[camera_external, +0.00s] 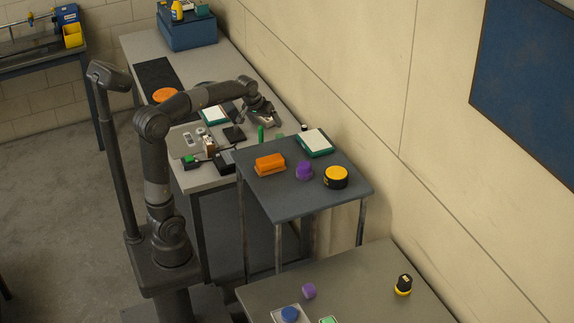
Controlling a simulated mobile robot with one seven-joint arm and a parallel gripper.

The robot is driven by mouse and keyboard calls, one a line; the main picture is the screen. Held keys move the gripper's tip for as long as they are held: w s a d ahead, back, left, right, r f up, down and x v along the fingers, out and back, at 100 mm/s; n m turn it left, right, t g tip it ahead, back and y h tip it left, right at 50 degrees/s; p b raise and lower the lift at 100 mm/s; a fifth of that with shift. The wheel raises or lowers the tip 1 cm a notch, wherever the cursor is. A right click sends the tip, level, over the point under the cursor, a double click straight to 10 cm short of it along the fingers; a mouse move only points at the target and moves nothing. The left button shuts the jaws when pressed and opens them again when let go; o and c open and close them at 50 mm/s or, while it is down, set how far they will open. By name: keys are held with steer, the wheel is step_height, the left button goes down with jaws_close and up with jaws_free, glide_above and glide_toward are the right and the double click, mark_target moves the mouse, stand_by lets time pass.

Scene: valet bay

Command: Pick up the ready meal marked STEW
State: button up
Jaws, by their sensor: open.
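Two flat green-edged packs with white tops could be ready meals; no STEW lettering can be read on either. One green-edged pack (213,115) lies on the long bench, left of my gripper and partly behind my arm. The other green-edged pack (314,142) lies at the back of the dark raised table (290,207). My gripper (265,121) is open above the right part of the bench. It looks empty and apart from both packs. My arm reaches over the bench from the left.
An orange block (270,164), a purple piece (304,170) and a yellow-black round thing (336,177) stand on the raised table. A green upright item (260,134) stands just below my gripper. A blue box (187,32) stands at the bench's far end. The wall closes the right side.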

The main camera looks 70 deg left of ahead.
steer(key=w+a+f+n, duration=0.2)
steer(key=w+a+n, duration=0.1)
steer(key=w+a, duration=0.55)
steer(key=n+g+y, duration=0.3)
steer(key=n, duration=0.3)
glide_above(265, 119)
steer(key=d, duration=0.1)
steer(key=f, duration=1.5)
steer(key=shift+s+d+f, duration=0.1)
steer(key=shift+s+d, duration=0.1)
steer(key=shift+s, duration=0.1)
steer(key=x, duration=0.9)
steer(key=shift+w+f, duration=0.2)
steer(key=shift+f, duration=0.05)
steer(key=shift+a+f, duration=0.1)
steer(key=shift+f, duration=0.1)
steer(key=shift+f, duration=0.2)
steer(key=c, duration=1.3)
